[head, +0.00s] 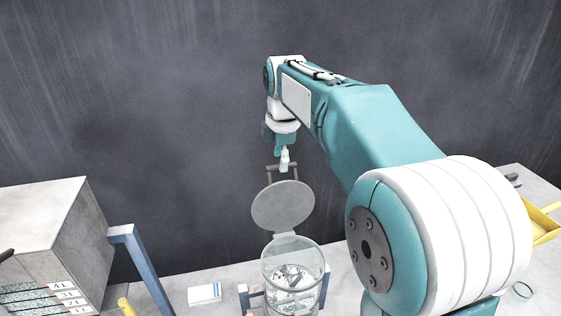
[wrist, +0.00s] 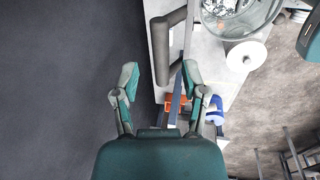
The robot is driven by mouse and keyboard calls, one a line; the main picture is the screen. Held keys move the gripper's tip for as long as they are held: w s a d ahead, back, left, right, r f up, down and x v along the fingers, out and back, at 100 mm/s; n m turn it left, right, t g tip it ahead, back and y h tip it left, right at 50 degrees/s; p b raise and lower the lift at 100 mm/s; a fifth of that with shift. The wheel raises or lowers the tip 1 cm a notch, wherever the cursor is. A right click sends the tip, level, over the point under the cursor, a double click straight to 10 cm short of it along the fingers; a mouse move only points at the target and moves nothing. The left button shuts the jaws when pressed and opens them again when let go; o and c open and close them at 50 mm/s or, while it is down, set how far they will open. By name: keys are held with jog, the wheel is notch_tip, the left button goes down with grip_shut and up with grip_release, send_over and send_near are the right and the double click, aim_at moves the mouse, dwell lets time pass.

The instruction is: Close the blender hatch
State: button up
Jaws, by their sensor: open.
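The blender (head: 291,284) is a clear glass cylinder with pale and dark bits inside, on the grey table. Its hatch (head: 283,206) is a round grey disc, tilted up and open above the rim at the far side. A dark bar handle (wrist: 170,48) shows in the wrist view, just ahead of the fingers. My gripper (head: 285,160) is behind and above the hatch, pointing down. In the wrist view my gripper (wrist: 158,82) has its fingers apart, with nothing clearly held between them. Whether a finger touches the handle cannot be told.
A grey box (head: 50,235) with labelled slots stands at the left, beside a blue frame (head: 142,265). A small white box (head: 204,293) lies on the table left of the blender. A yellow tray (head: 543,222) is at the right. A dark wall rises behind.

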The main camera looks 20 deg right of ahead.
jog(key=shift+w+f, duration=0.15)
jog(key=shift+f, duration=0.65)
grip_shut()
